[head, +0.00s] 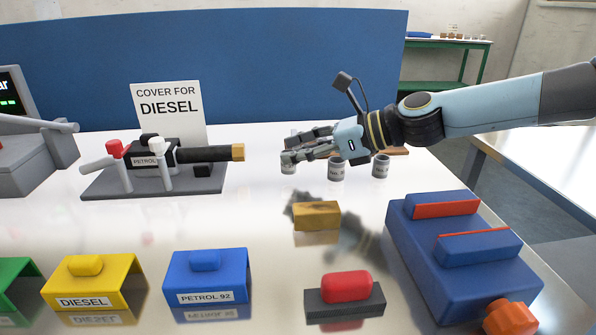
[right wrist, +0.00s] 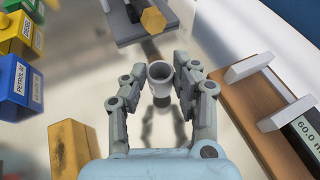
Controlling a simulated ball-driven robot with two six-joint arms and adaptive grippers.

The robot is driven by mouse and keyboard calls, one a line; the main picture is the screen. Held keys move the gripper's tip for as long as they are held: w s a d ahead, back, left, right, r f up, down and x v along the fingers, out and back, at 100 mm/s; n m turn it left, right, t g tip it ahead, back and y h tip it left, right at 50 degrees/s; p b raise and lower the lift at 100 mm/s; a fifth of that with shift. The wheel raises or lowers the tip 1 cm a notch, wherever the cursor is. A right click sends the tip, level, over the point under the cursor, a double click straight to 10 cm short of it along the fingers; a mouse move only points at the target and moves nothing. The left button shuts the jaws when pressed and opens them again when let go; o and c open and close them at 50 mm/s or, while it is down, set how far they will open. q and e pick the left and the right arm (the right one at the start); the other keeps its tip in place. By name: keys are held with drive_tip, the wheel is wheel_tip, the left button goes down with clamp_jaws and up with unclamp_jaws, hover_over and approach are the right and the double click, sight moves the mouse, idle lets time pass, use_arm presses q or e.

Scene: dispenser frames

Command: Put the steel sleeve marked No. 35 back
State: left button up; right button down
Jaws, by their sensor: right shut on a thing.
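My right gripper (head: 291,157) reaches in from the right over the shiny table, its fingers closed around a small grey steel sleeve (head: 288,165). In the right wrist view the sleeve (right wrist: 160,78) sits upright between the fingers of the gripper (right wrist: 158,88), its open top facing the camera. I cannot read a number on it. Two more grey sleeves stand to the right of the gripper, one nearer (head: 336,170) and one further right (head: 381,166). Their markings are too small to read. My left gripper is out of view.
A wooden board (right wrist: 235,100) with grey blocks lies right of the gripper in the wrist view. A nozzle on a dark stand (head: 150,180) is at the left. A brass block (head: 317,215), red-topped block (head: 346,287) and blue fixture (head: 410,235) stand in front.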

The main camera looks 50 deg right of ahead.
wheel_tip(320, 180, down, 2)
drive_tip(key=shift+f+b, duration=0.1)
drive_tip(key=shift+b, duration=0.3)
drive_tip(key=shift+r, duration=0.25)
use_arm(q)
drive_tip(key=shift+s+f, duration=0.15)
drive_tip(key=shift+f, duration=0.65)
use_arm(e)
drive_tip(key=shift+f, duration=0.1)
drive_tip(key=c, duration=1)
unclamp_jaws()
drive_tip(key=shift+f, duration=0.1)
